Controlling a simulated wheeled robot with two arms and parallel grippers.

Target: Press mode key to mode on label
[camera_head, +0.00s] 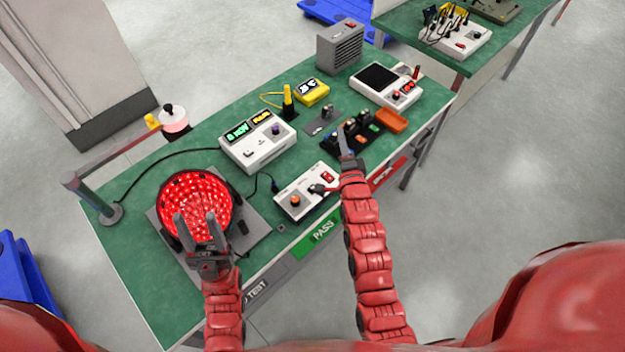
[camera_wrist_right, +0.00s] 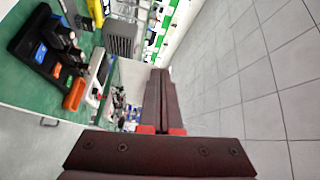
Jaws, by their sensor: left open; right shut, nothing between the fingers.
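I cannot tell which key is the mode key, and no mode label is readable. A black key block (camera_head: 368,141) with blue, green and orange parts sits near the table's front edge; it also shows in the right wrist view (camera_wrist_right: 28,42). My right gripper (camera_head: 345,128) is shut and empty; in the head view it overlaps the block's left part, and contact cannot be told. In the right wrist view its fingers (camera_wrist_right: 158,76) point away from the block. A round red-lit lamp (camera_head: 190,190) lies on a grey plate. My left gripper (camera_head: 195,218) is open over the lamp's near part.
A white unit with green and yellow displays (camera_head: 255,158), a white box with an orange knob (camera_head: 318,207), an orange tray (camera_head: 393,121) and a white screen device (camera_head: 372,78) crowd the green table (camera_head: 145,290). A grey vented box (camera_head: 340,52) stands behind.

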